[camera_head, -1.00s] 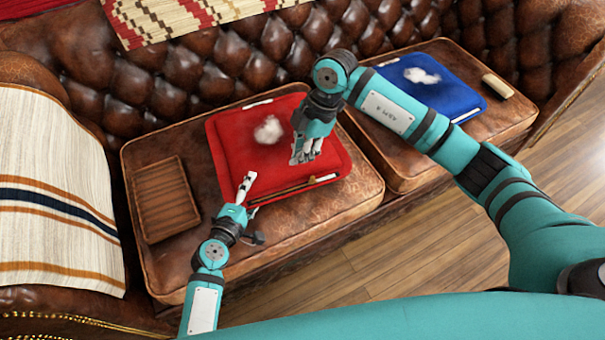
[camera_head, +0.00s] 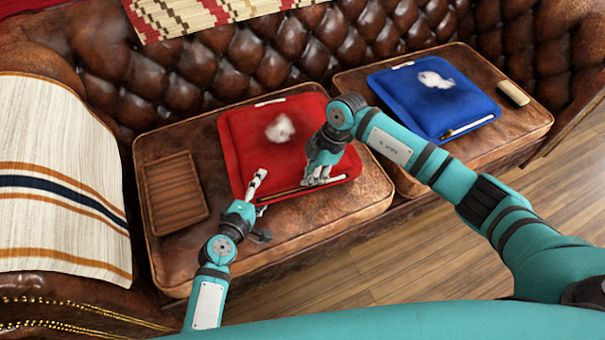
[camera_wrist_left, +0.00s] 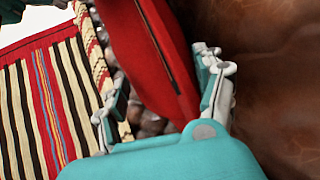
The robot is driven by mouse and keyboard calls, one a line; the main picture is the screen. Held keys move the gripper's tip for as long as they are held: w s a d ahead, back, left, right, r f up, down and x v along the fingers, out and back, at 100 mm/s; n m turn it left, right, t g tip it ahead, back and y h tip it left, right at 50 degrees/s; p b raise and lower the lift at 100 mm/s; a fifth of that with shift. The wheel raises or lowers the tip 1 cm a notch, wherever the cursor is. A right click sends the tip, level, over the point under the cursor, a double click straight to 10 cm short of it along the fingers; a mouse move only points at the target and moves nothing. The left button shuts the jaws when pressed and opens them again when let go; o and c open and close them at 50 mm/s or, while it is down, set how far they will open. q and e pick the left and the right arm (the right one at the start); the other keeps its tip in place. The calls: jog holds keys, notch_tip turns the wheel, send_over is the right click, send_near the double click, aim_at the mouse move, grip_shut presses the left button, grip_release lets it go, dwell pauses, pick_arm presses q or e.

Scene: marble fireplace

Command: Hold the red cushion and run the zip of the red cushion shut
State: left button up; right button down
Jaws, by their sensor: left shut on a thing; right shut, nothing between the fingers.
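The red cushion (camera_head: 248,140) lies on a brown leather seat, with white fluff (camera_head: 280,128) on its top. Its zip (camera_head: 283,195) runs along the front edge; in the left wrist view the zip (camera_wrist_left: 160,38) shows as a dark line with its edges parted. My left gripper (camera_head: 258,184) is shut on the cushion's front left corner; in the left wrist view the cushion (camera_wrist_left: 160,85) passes between its fingers. My right gripper (camera_head: 317,180) is shut and empty, over the right part of the front edge. It hides that part of the zip, so contact cannot be told.
A blue cushion (camera_head: 425,107) with white fluff and a pale bar (camera_head: 512,92) lie on the seat to the right. A ribbed wooden tray (camera_head: 175,195) lies left of the red cushion. A striped throw (camera_head: 55,190) covers the sofa's left arm. The leather in front is clear.

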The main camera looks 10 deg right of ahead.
aim_at(334, 178)
jog(key=shift+d, duration=0.25)
pick_arm(q)
jog(key=shift+a+f, duration=0.1)
pick_arm(e)
jog(key=d, duration=0.3)
jog(key=w+d, duration=0.1)
jog(key=d, duration=0.3)
jog(key=shift+w+d, duration=0.2)
jog(key=a, duration=0.4)
jog(key=shift+s+a+r, duration=0.1)
jog(key=shift+s+r, duration=0.2)
jog(key=v, duration=0.9)
jog(key=shift+r, duration=0.25)
pick_arm(q)
jog(key=o, duration=1.7)
